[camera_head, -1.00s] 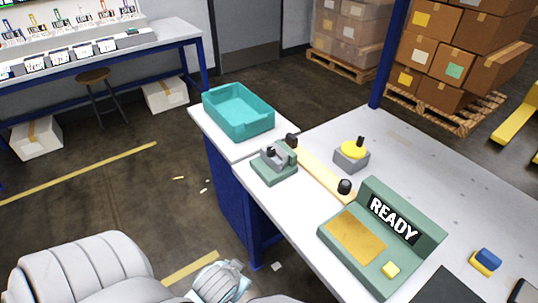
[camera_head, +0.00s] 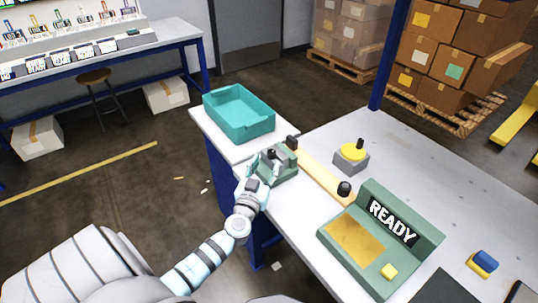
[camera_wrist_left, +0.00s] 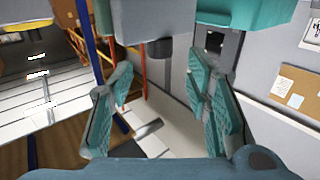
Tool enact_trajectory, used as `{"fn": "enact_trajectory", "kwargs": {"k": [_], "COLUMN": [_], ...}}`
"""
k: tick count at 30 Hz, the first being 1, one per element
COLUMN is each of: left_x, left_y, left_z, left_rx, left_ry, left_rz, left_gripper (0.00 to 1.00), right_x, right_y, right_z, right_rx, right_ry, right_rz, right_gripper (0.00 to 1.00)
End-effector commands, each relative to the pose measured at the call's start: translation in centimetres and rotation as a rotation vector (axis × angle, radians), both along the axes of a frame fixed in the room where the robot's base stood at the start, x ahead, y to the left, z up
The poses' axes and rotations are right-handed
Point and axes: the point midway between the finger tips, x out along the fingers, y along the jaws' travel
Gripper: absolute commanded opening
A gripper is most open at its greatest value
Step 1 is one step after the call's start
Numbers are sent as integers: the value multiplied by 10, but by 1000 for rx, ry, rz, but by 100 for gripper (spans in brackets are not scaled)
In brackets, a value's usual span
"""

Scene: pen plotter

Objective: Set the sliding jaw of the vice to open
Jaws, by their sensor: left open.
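The vice (camera_head: 284,172) has a green base and grey jaws and stands at the near left corner of the bench. A dark knob shows on top. My left gripper (camera_head: 252,178) is at the near left side of the vice, very close to it and partly covering it. I cannot tell whether they touch. In the left wrist view my left gripper (camera_wrist_left: 160,85) is open, with its two teal fingers apart and nothing clearly between them. Which teal blocks at the top of that view belong to what is unclear. My right gripper is not in view.
A teal bin (camera_head: 240,113) stands behind the vice on a side table. A tan bar (camera_head: 322,177) with dark knobs, a yellow-topped dial (camera_head: 352,157) and a green READY console (camera_head: 370,250) are to the right. A blue-and-yellow block (camera_head: 485,263) lies farther right.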

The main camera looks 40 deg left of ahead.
Motion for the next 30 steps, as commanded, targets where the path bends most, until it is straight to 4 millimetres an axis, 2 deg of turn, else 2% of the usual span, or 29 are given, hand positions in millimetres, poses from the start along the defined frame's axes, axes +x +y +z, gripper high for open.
{"fn": "enact_trajectory", "kwargs": {"k": [3,6,10,17,26,30], "left_x": [24,36,44,45,45,45], "left_y": [10,14,17,18,17,17], "left_z": [-1,-2,-1,-1,-1,-1], "left_rx": [0,0,0,0,-1,-2], "left_ry": [0,0,1,1,1,-1], "left_rz": [1,0,0,0,-1,-2], "left_gripper": [44,44,44,44,0,0], "right_x": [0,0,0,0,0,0], "right_y": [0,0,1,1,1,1], "right_z": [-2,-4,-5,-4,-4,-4], "right_rx": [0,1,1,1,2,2], "right_ry": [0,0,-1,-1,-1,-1], "right_rz": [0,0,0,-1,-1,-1], "right_gripper": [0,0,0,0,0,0]}}
